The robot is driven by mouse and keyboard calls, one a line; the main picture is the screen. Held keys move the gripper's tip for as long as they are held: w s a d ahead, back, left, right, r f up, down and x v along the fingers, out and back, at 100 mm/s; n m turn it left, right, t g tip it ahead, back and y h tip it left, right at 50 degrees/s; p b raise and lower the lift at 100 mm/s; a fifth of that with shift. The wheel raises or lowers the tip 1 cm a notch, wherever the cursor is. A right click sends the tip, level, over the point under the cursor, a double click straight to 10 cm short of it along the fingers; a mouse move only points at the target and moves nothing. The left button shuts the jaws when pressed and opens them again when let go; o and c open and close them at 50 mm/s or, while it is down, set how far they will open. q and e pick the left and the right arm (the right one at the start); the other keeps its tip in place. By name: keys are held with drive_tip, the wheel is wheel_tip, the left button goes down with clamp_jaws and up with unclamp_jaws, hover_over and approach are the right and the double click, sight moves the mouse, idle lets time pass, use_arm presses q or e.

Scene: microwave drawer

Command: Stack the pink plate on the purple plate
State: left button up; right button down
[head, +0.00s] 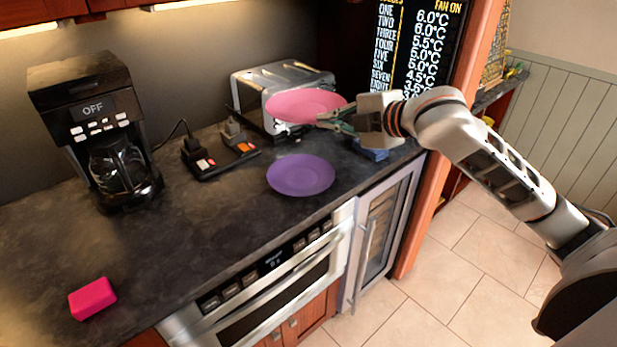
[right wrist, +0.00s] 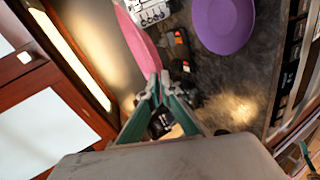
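The pink plate (head: 305,104) is in the air in front of the toaster in the head view. My right gripper (head: 334,121) is shut on its right rim. In the right wrist view the fingertips (right wrist: 158,80) meet at the edge of the pink plate (right wrist: 138,38). The purple plate (head: 300,175) lies flat on the dark counter, below and nearer than the pink plate, and apart from it. It also shows in the right wrist view (right wrist: 224,22). My left gripper is not in view.
A toaster (head: 280,92) stands behind the pink plate. A power strip (head: 222,154) lies left of the purple plate. A coffee maker (head: 95,130) stands at the left, and a pink block (head: 92,298) lies front left. The counter (head: 190,240) between is clear.

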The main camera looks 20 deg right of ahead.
wheel_tip(320, 180, down, 19)
drive_tip(key=shift+f, duration=0.2)
idle(0.3)
drive_tip(key=shift+f, duration=0.3)
drive_tip(key=shift+f, duration=0.25)
drive_tip(key=c, duration=2.7)
unclamp_jaws()
drive_tip(key=o, duration=0.4)
